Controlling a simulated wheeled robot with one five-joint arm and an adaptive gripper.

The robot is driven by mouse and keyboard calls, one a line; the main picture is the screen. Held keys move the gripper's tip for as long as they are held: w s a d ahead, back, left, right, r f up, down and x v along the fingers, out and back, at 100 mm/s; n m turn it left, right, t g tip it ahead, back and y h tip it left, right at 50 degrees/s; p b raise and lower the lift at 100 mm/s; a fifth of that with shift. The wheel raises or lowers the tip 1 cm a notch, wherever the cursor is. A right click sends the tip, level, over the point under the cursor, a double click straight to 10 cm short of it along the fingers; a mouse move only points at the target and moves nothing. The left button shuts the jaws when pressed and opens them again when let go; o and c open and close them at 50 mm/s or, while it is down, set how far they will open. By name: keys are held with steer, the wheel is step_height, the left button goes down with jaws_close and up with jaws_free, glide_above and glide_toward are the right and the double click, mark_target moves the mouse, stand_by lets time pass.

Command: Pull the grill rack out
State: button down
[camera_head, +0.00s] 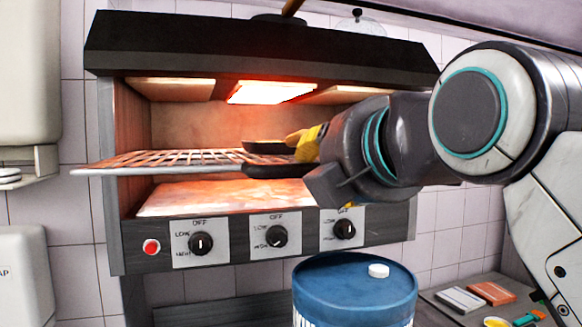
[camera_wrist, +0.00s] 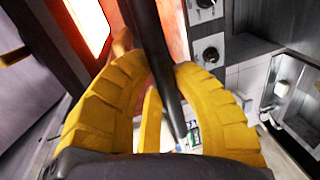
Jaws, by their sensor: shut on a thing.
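The grill rack (camera_head: 190,158) is a flat wire grid inside the open grill. It lies level under the glowing heater, and its front left corner sticks out past the grill's left side. A dark handle bar (camera_head: 275,171) is at its right front. My gripper (camera_head: 303,143) reaches in from the right, with its yellow fingers at the rack's right end. In the wrist view my gripper (camera_wrist: 158,70) has its yellow fingers on both sides of a dark bar (camera_wrist: 152,40) and is shut on it. My wrist hides part of the rack's right side.
The grill (camera_head: 265,250) has a hood above, a lit heater (camera_head: 270,92) and several knobs below. A blue drum (camera_head: 355,290) stands in front at the lower right. Trays and small items lie on a surface (camera_head: 480,300) at far right. White dispensers are on the left wall.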

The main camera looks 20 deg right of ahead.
steer(key=shift+v, duration=0.8)
steer(key=shift+f, duration=0.1)
steer(key=c, duration=0.9)
jaws_free()
steer(key=shift+c, duration=0.2)
steer(key=v, duration=1.2)
steer(key=shift+f, duration=0.15)
